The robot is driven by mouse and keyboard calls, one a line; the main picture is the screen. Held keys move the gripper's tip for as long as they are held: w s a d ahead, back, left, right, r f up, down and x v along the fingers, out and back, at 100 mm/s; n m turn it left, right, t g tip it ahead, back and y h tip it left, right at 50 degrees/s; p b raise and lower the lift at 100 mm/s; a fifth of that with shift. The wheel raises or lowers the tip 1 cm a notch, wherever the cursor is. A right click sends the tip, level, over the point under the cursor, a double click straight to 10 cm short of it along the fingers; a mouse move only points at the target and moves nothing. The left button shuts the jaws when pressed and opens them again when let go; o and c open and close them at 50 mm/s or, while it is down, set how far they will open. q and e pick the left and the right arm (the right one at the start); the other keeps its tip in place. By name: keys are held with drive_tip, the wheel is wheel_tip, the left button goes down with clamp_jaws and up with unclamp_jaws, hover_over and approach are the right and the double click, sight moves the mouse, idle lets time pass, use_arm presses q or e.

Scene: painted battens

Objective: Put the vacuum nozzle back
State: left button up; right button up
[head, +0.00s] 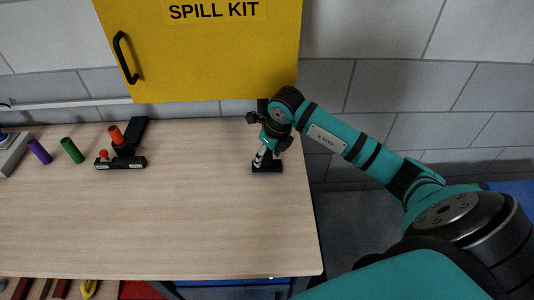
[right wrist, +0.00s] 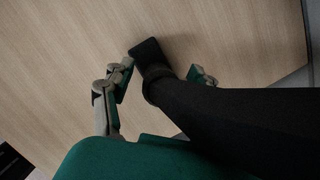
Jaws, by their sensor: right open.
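A black upright piece, which looks like the vacuum nozzle with its tube, stands near the right end of the table; its flat black foot (head: 267,167) rests on the wood. My right gripper (head: 268,150) is over this foot and hides most of the upright part. In the right wrist view the thick black tube (right wrist: 225,115) runs from the foot (right wrist: 148,52) towards the camera. The open fingers of my right gripper (right wrist: 160,82) lie on either side of the tube; I cannot tell if they touch it. My left gripper is not in view.
A yellow spill kit cabinet (head: 205,60) hangs behind. The table's middle (head: 190,220) is clear.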

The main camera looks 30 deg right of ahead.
sight(274, 169)
drive_tip(key=shift+d+r+b, duration=0.1)
drive_tip(key=shift+r+b, duration=0.2)
drive_tip(key=shift+r, duration=0.2)
drive_tip(key=b+v, duration=0.2)
drive_tip(key=v, duration=0.9)
drive_tip(key=shift+s, duration=0.2)
